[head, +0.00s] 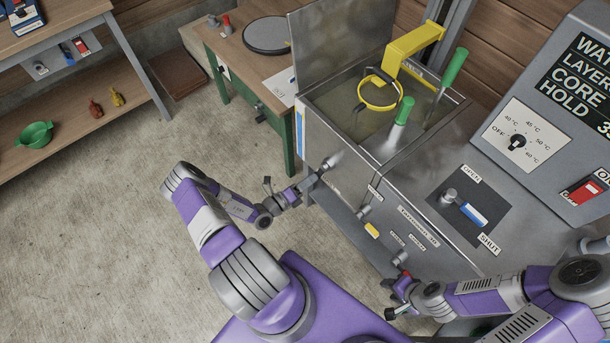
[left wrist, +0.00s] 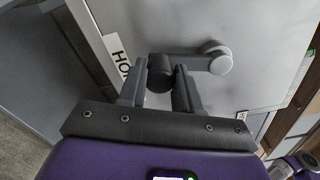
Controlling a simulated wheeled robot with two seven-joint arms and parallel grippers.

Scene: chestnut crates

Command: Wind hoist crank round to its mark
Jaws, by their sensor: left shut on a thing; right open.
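The hoist crank (head: 330,162) is on the front left of the metal tank. In the left wrist view the crank's grey arm (left wrist: 195,62) runs left from its round hub (left wrist: 216,57) to a dark grip (left wrist: 160,73). My left gripper (left wrist: 158,88) is shut on that grip; it also shows in the head view (head: 308,184). No mark for the crank can be made out. The yellow hoist arm (head: 412,42) stands over the tank, with a yellow ring (head: 380,107) below it. My right gripper (head: 397,298) is open, low by the tank's front.
The tank (head: 338,157) holds liquid and two green-handled things (head: 404,109) (head: 455,66). On the right are a blue-and-white lever (head: 474,214), a dial (head: 518,142) and a red switch (head: 585,190). A green-legged bench (head: 237,70) stands behind. The floor at left is clear.

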